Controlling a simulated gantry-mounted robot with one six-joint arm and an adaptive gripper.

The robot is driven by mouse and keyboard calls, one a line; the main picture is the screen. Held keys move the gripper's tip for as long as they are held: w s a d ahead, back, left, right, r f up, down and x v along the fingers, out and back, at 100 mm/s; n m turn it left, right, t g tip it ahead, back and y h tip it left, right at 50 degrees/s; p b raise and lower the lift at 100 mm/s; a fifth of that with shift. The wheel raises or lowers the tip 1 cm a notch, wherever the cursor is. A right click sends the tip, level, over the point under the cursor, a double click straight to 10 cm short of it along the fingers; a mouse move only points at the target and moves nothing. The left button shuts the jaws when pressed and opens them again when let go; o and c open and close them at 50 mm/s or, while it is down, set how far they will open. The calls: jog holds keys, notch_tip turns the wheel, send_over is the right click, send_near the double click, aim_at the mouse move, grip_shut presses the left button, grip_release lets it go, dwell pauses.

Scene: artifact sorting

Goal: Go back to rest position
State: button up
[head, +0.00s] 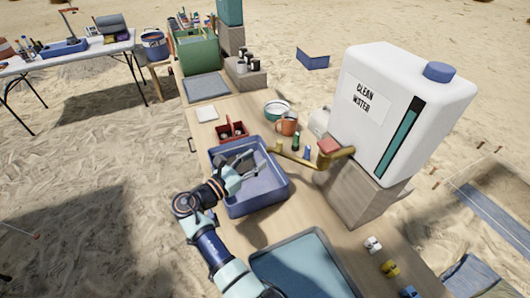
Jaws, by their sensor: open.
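My gripper (247,166) is open over the blue basin (277,193), near its back left part. The jaws look empty. My arm reaches in from the bottom of the head view and across the basin's left side. The basin stands on the wooden table (236,108), and I see nothing clearly lying in it, though my gripper and arm hide part of its inside.
A white clean water tank (390,80) stands on a wooden block at the right; its brass tap (325,160) reaches toward the basin. An orange mug (287,124), small bottles and a red caddy (231,131) stand behind the basin. A blue-grey tray (305,270) lies in front.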

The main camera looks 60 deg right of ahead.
jog(key=shift+a, duration=0.2)
dwell(0.5)
jog(key=w+a+f+m+t+y, duration=0.25)
jog(key=a+m+t, duration=0.25)
jog(key=a, duration=0.4)
jog(key=w+a+f+m+t+y, duration=0.2)
jog(key=a+f+m+t+y, duration=0.2)
jog(key=a, duration=0.5)
jog(key=s+a+r+m+t+y, duration=0.2)
jog(key=a+r+t+y, duration=0.15)
jog(key=a, duration=0.45)
jog(key=s+a+r+m+t+y, duration=0.2)
jog(key=s+a+r+y, duration=0.15)
jog(key=a, duration=0.45)
jog(key=s+a+r+m+t+y, duration=0.1)
jog(key=s+a+r+t+y, duration=0.2)
jog(key=a, duration=0.6)
notch_tip(320, 180, up, 38)
jog(key=w+p, duration=0.1)
jog(key=p, duration=3.6)
jog(key=shift+w+d+f+m+y+p, duration=0.2)
jog(key=shift+w+m+y+p, duration=0.05)
jog(key=shift+m+y+p, duration=0.1)
